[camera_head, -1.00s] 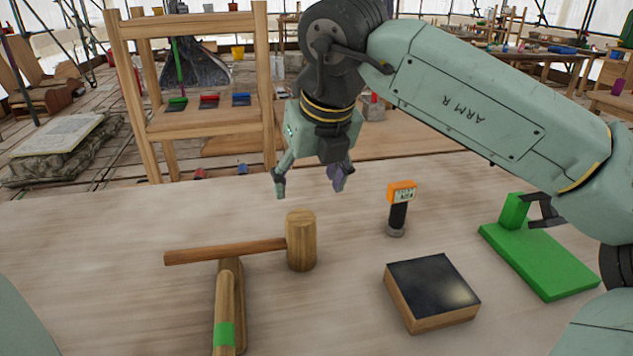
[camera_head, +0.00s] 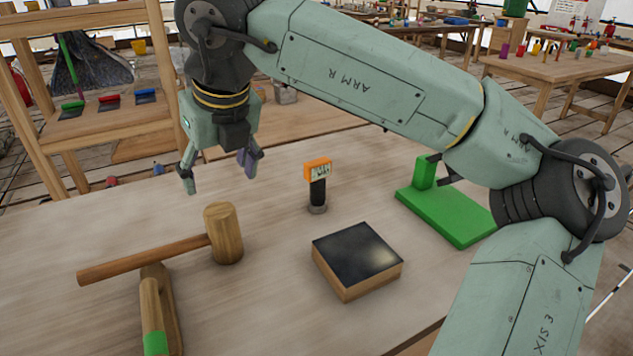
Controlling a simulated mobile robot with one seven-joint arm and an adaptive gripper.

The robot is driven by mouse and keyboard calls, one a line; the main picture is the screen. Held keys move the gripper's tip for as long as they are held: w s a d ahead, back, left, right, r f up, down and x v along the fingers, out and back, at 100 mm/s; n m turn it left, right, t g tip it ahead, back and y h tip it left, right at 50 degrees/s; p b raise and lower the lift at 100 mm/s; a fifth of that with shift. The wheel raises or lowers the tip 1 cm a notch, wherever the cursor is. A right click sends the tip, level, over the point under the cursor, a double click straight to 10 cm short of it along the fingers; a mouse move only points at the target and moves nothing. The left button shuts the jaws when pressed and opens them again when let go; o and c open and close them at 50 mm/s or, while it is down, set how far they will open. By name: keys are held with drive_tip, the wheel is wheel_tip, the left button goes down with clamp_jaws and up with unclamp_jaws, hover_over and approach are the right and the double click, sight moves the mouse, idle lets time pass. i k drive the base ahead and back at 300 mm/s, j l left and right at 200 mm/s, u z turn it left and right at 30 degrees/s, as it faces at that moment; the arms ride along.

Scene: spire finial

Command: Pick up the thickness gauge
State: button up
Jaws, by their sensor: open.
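The thickness gauge (camera_head: 318,188) appears to be the small upright device with an orange head, a light display and a black body on a grey foot. It stands on the pale wooden table (camera_head: 270,285), right of centre. My gripper (camera_head: 219,178) is open and empty, pointing down. In the picture it is left of the gauge and just above the mallet head, apart from both. Its height above the table is hard to tell. Nothing covers the gauge.
A wooden mallet (camera_head: 223,233) lies to the left, its handle by a wooden piece with a green band (camera_head: 155,343). A dark-topped wooden block (camera_head: 357,262) sits in front of the gauge. A green stand (camera_head: 450,215) is to the right. Bare table surrounds the gauge.

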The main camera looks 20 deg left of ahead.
sight(315, 171)
drive_tip(key=i+l+u, duration=0.15)
drive_tip(key=u, duration=0.3)
drive_tip(key=i+l+u, duration=0.15)
drive_tip(key=u, duration=0.25)
drive_tip(key=i+l+u, duration=0.15)
drive_tip(key=u, duration=0.3)
drive_tip(key=l, duration=0.1)
